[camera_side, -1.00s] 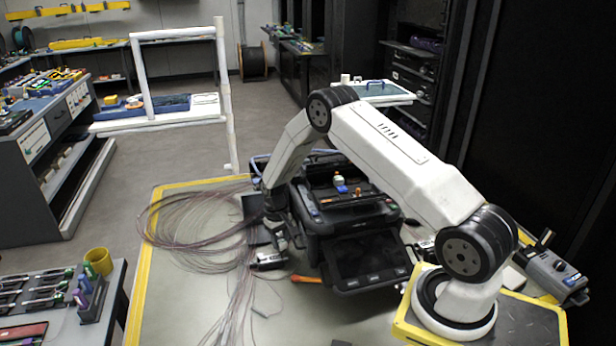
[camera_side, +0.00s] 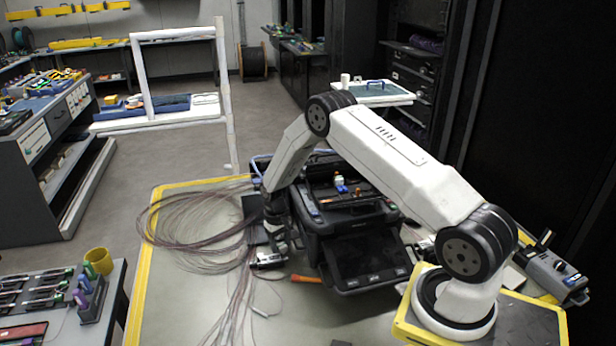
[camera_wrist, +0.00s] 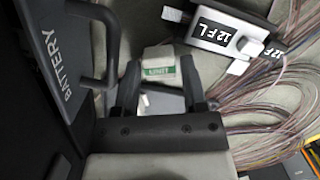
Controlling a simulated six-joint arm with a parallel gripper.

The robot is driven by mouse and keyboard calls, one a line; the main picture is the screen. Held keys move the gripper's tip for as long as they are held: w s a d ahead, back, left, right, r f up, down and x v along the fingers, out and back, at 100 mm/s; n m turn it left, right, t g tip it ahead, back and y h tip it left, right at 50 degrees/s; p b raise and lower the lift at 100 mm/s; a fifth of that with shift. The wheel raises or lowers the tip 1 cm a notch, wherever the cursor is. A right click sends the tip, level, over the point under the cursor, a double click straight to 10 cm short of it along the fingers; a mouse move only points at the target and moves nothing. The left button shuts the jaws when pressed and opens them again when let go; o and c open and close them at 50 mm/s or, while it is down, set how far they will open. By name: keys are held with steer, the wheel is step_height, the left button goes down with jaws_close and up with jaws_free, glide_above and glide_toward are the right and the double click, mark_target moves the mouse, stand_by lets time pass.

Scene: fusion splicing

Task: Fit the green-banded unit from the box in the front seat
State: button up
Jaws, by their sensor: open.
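My gripper (camera_wrist: 160,72) is open in the wrist view, one dark finger on each side of a small pale block with a green label (camera_wrist: 161,66). The block lies between and just beyond the fingertips; contact cannot be told. This may be the green-banded unit, but its band and any box around it are not clear. In the side view, my gripper (camera_side: 276,238) points down at the left side of the black splicer (camera_side: 345,218), and hides the block. I cannot make out the front seat for certain.
A dark panel marked BATTERY (camera_wrist: 62,75), with a handle, stands close left of my fingers. A block marked 12FL (camera_wrist: 225,38) and loose fibre bundles (camera_wrist: 275,105) lie right. An orange-handled tool (camera_side: 306,279) lies before the splicer.

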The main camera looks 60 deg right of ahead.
steer(key=shift+r, duration=0.15)
step_height(320, 180, up, 12)
steer(key=w, duration=0.1)
steer(key=shift+w+d, duration=0.15)
steer(key=shift+d, duration=0.1)
stand_by(0.3)
stand_by(0.4)
steer(key=s+a+r+n+t, duration=0.2)
steer(key=s+a+r, duration=0.3)
steer(key=s+a, duration=0.4)
steer(key=s+a+r+n+t, duration=0.1)
steer(key=s+a+r, duration=0.3)
steer(key=s+a, duration=0.5)
steer(key=shift+s+r+n+t+h, duration=0.3)
steer(key=shift+s+r+n+t, duration=0.1)
steer(key=shift+s+n, duration=0.3)
steer(key=shift+w, duration=0.1)
